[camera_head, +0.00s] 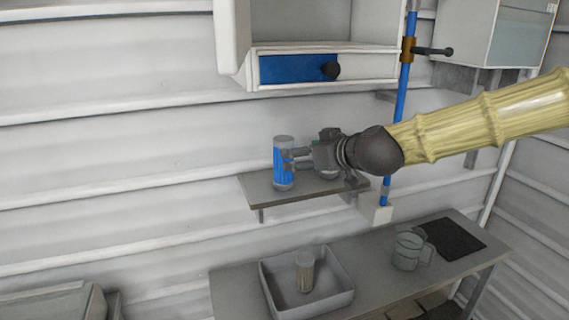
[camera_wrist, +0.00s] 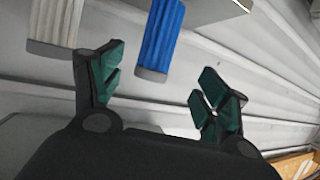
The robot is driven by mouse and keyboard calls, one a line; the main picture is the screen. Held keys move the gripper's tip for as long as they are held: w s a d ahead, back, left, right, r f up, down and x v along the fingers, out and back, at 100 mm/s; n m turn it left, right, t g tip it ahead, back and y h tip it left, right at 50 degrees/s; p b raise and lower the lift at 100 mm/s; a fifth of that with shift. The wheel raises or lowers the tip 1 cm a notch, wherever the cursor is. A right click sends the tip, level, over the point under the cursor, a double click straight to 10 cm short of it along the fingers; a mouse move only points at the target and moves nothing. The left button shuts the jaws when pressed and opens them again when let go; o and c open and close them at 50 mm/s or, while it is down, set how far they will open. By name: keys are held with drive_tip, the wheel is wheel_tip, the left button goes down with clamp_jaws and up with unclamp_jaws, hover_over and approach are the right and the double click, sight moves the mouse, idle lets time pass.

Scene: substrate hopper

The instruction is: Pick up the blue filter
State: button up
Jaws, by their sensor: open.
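The blue filter (camera_head: 283,168), a pleated blue cylinder with grey end caps, stands upright on the small wall shelf (camera_head: 262,190). My gripper (camera_head: 294,160) is just to its right in the head view, with its fingers level with the filter's middle. In the wrist view the blue filter (camera_wrist: 163,34) shows at the top, ahead of the gap between the open green-padded fingers of my gripper (camera_wrist: 160,82). Its far end is cut off by the frame edge. I cannot tell whether a finger touches it.
A white pleated filter (camera_wrist: 56,22) is left of the blue one in the wrist view. Below the shelf, a bench holds a grey tray (camera_head: 338,297) with a beige cylinder (camera_head: 305,272) and a clear jug (camera_head: 407,251). A cabinet with a blue drawer (camera_head: 290,70) hangs above; a blue pipe (camera_head: 401,100) stands right.

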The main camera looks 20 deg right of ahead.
drive_tip(key=b+x, duration=0.2)
drive_tip(key=x, duration=0.3)
drive_tip(key=shift+w+f, duration=0.1)
idle(0.3)
drive_tip(key=p, duration=0.2)
hover_over(283, 180)
drive_tip(key=w+d, duration=0.1)
drive_tip(key=w, duration=0.2)
drive_tip(key=shift+s+f, duration=0.2)
drive_tip(key=shift+f, duration=0.7)
